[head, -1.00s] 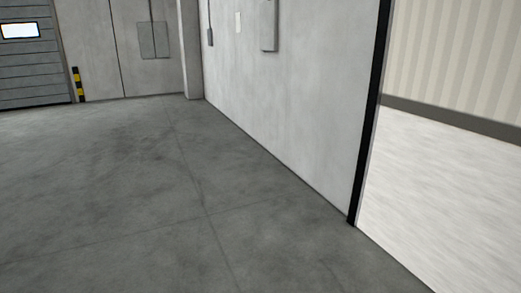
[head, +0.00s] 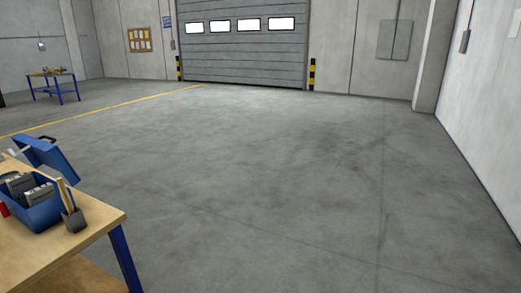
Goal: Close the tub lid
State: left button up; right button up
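A blue tub (head: 42,217) stands on the wooden tabletop of a workbench (head: 75,243) at the left edge of the head view. Its blue lid (head: 52,157) is open, tilted up at the far side of the tub, with a dark handle (head: 47,139) on it. Grey and dark items (head: 38,191) fill the tub. Neither of my grippers is in view.
A small dark pot (head: 75,220) with wooden sticks stands at the tub's near right. A blue bench leg (head: 124,257) marks the workbench's right end. The concrete floor (head: 270,170) is clear to the roller door (head: 245,55). Another table (head: 53,74) stands far left.

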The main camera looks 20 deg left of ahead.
aim_at(49, 154)
jog(key=i+u, duration=0.2)
jog(key=u, duration=0.25)
jog(key=i+l+u, duration=0.15)
jog(key=u, duration=0.25)
jog(key=i+l+u, duration=0.2)
jog(key=u, duration=0.25)
jog(key=i+l+u, duration=0.25)
jog(key=u, duration=0.2)
